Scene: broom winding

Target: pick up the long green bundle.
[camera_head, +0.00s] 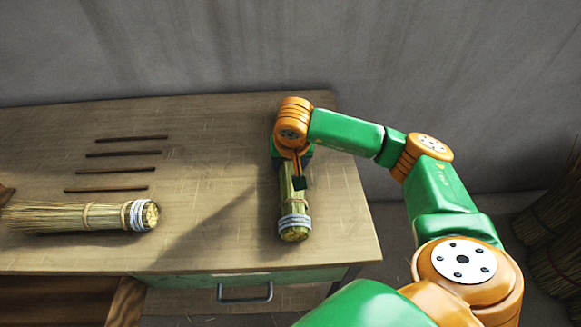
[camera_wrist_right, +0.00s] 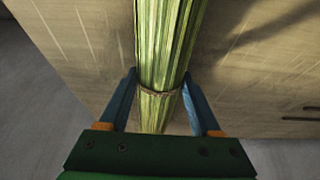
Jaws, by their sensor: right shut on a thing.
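The long green bundle (camera_head: 290,205) lies on the right part of the table, its cut end with a pale wrapped band facing the front edge. My right gripper (camera_head: 299,181) is over its far part and hides that end. In the right wrist view the green stalks (camera_wrist_right: 165,50) run between the two blue fingers of my right gripper (camera_wrist_right: 164,98), near a thin tie around the bundle. The fingers are shut on it. Whether it touches the table cannot be told. My left gripper is not in view.
A straw-coloured bundle (camera_head: 85,216) lies at the table's left front. Several thin dark sticks (camera_head: 120,155) lie behind it. The wooden table (camera_head: 215,150) is bare in the middle. A drawer handle (camera_head: 245,294) sticks out below the front edge. More bundles (camera_head: 555,225) stand at the far right.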

